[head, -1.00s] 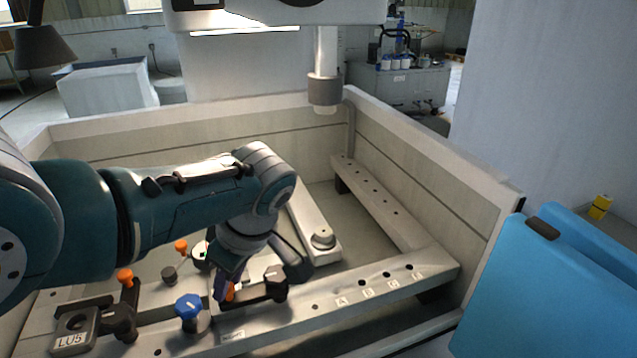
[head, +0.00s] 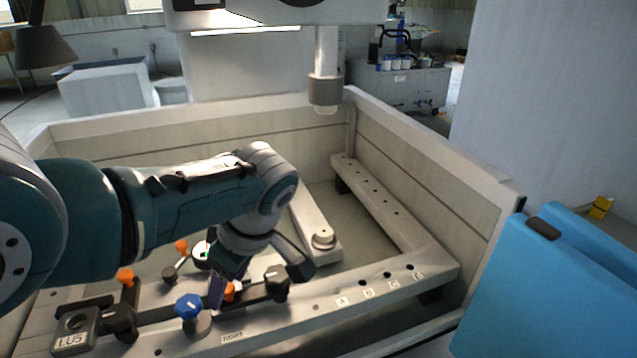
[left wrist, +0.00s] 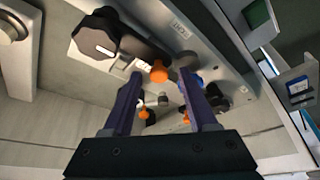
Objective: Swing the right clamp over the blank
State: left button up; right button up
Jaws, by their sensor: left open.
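The right clamp is a dark arm with a black knob (head: 277,279) at its right end and an orange knob (head: 230,291) at its left end. It sits on the front rail of the fixture. My left gripper (head: 226,288) is open, with its purple fingers down around or just beside the orange knob. In the left wrist view, the orange knob (left wrist: 158,71) shows between and just beyond the open fingertips (left wrist: 160,85), with the black knob (left wrist: 94,42) to the left. Contact cannot be told. The blank is largely hidden behind my gripper. My right gripper is not in view.
A blue knob (head: 189,307) stands just left of my gripper. A second clamp with an orange knob (head: 125,276) is further left, near a block marked LU5 (head: 72,335). A grey nozzle (head: 325,90) hangs behind. Tank walls (head: 430,160) enclose the rails; the right rail is clear.

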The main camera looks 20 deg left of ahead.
pick_arm(q)
jog(key=shift+d+r, duration=0.1)
jog(key=shift+r, duration=0.2)
jog(key=p+v, duration=0.3)
jog(key=v, duration=0.6)
jog(key=shift+d+r, duration=0.1)
